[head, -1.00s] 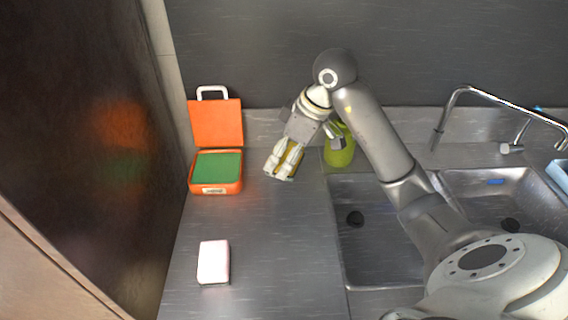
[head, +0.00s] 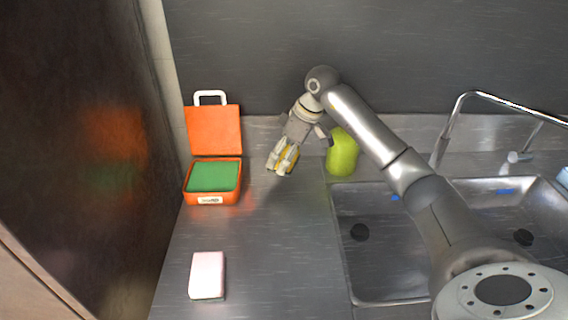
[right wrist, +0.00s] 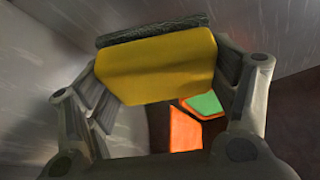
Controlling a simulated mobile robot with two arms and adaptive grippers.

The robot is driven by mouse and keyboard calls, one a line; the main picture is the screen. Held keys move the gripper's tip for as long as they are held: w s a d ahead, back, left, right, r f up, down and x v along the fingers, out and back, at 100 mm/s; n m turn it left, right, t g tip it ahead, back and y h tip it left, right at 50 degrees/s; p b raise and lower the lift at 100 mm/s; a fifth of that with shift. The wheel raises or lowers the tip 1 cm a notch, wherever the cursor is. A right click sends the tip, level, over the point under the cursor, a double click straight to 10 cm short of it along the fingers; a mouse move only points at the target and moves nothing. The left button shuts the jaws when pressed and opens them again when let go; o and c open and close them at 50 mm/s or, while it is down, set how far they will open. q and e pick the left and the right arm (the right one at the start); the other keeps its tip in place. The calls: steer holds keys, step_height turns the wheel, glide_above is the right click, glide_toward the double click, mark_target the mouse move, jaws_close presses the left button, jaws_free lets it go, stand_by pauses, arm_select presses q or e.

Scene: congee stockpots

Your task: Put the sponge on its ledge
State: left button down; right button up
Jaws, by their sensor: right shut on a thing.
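The sponge, yellow with a dark rough layer (right wrist: 155,68), is between the fingers of my right gripper (head: 282,168). In the head view only a little of its yellow (head: 288,158) shows between the fingers. The right gripper is shut on it and points down over the counter near the back wall, right of the orange box. A raised steel ledge (head: 262,128) runs along the foot of the back wall, just behind the gripper. Whether the sponge touches anything below is unclear. My left gripper is not in view.
An open orange box (head: 210,200) with a green filling stands left of the gripper. A yellow-green container (head: 343,152) stands close on its right. A pale pink block (head: 207,275) lies in front. The sink (head: 375,270) and tap (head: 445,135) are right. The middle counter is clear.

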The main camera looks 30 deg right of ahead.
steer(key=shift+w+d+f, duration=0.25)
steer(key=shift+w+f, duration=0.2)
steer(key=shift+f, duration=0.25)
step_height(320, 180, down, 3)
steer(key=shift+d+f+p, duration=0.1)
steer(key=shift+p, duration=0.35)
steer(key=shift+f, duration=0.1)
steer(key=o, duration=0.8)
steer(key=shift+w, duration=0.1)
steer(key=b+v, duration=0.1)
steer(key=v, duration=1.1)
